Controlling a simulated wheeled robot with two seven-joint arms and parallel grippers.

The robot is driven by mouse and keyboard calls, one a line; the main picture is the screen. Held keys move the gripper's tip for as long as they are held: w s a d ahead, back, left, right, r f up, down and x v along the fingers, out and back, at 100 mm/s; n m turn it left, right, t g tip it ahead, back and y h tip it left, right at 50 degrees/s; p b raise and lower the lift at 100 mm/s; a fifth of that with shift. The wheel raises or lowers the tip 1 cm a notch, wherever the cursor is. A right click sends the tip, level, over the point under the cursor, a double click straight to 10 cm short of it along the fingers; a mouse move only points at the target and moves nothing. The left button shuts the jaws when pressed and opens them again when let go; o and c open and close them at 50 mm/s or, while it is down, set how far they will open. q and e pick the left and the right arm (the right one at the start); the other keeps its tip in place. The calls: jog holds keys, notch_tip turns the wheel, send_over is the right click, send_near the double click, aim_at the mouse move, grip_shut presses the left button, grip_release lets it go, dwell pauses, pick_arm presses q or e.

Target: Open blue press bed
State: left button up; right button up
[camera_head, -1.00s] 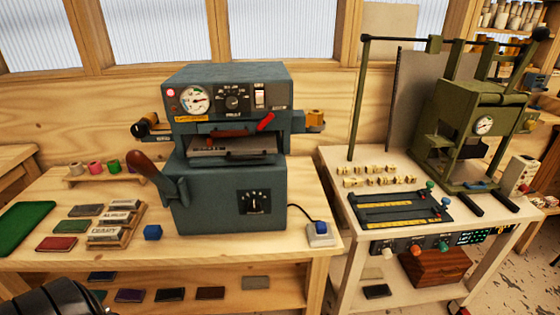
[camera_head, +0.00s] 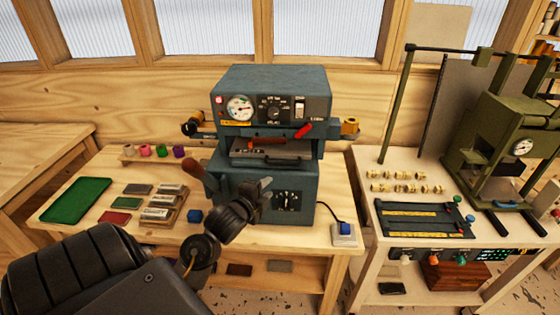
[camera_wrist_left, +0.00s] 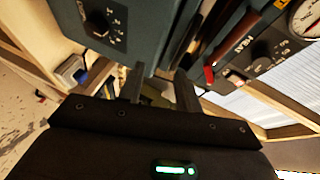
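The blue-grey press (camera_head: 272,92) stands on the wooden bench, with a gauge and knob on its upper panel. Its metal bed (camera_head: 270,153) sits in the slot between upper and lower housings, with a brown handle (camera_head: 265,141) above its front. A red lever (camera_head: 303,131) is at the slot's right; it also shows in the left wrist view (camera_wrist_left: 209,75). My left gripper (camera_head: 262,188) is in front of the lower housing, below the bed, and partly hides it. Its fingers are apart and empty in the left wrist view (camera_wrist_left: 161,82). My right gripper is out of view.
A wood-gripped side lever (camera_head: 193,167) is left of the press. A blue cube (camera_head: 195,216), stamp blocks (camera_head: 164,203) and a green tray (camera_head: 76,201) lie on the bench. A blue-button box (camera_head: 344,233) is at front right. A green press (camera_head: 510,140) stands further right.

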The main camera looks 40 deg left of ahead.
aim_at(282, 165)
pick_arm(q)
jog(key=shift+m+t, duration=0.3)
jog(key=w+p, duration=0.1)
jog(key=w, duration=0.1)
jog(key=w+a+r, duration=0.1)
jog(key=w, duration=0.2)
jog(key=w+a+r+p, duration=0.1)
jog(key=w, duration=0.2)
jog(key=shift+w+a+p, duration=0.2)
jog(key=shift+p, duration=0.1)
jog(key=shift+w+a+f, duration=0.15)
jog(key=shift+w+f, duration=0.1)
jog(key=shift+w, duration=0.3)
jog(key=shift+c, duration=0.4)
grip_shut()
